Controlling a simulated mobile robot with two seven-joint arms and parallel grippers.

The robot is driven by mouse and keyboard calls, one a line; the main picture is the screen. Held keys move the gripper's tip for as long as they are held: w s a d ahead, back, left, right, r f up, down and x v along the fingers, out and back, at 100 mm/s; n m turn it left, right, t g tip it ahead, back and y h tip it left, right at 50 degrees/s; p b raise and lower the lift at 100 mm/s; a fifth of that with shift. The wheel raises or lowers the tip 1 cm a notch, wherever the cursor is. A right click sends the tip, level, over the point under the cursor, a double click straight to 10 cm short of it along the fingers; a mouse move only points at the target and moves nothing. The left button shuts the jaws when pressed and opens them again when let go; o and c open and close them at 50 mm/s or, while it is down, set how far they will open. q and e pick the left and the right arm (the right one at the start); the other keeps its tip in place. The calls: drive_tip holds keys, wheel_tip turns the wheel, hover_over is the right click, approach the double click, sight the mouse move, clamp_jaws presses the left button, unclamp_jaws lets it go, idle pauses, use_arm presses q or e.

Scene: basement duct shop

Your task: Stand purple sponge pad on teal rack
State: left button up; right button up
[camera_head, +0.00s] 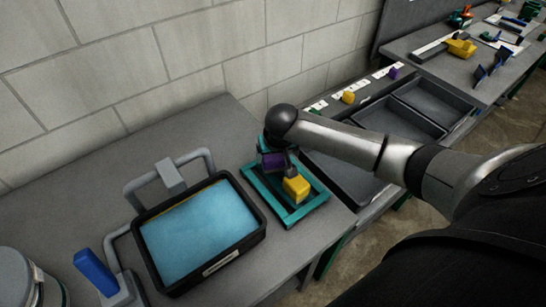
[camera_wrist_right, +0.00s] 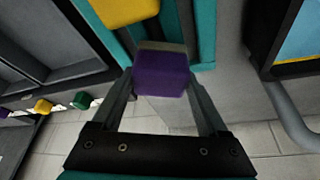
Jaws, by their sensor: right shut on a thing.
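The purple sponge pad (camera_head: 272,162) is held in my right gripper (camera_head: 277,158), over the back part of the teal rack. In the right wrist view the purple sponge pad (camera_wrist_right: 161,76) sits between the two fingers of my right gripper (camera_wrist_right: 161,84), with a greyish face on its far side. The teal rack (camera_head: 264,197) lies on the grey bench and also shows in the wrist view (camera_wrist_right: 205,28). Whether the pad touches the rack I cannot tell. A yellow block-like pad (camera_head: 297,187) stands on the rack, close to the purple one. My left gripper is out of view.
A black tray with a blue surface (camera_head: 257,238) lies left of the rack. A blue-handled tool (camera_head: 95,272) and a grey container (camera_head: 18,275) stand at the front left. Dark bins (camera_head: 425,105) and small coloured pieces lie to the right. A block wall (camera_head: 200,50) runs behind.

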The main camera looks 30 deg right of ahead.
drive_tip(key=shift+f, duration=0.3)
drive_tip(key=shift+f, duration=0.1)
drive_tip(key=o, duration=1.1)
drive_tip(key=p+v, duration=0.2)
drive_tip(key=v, duration=1)
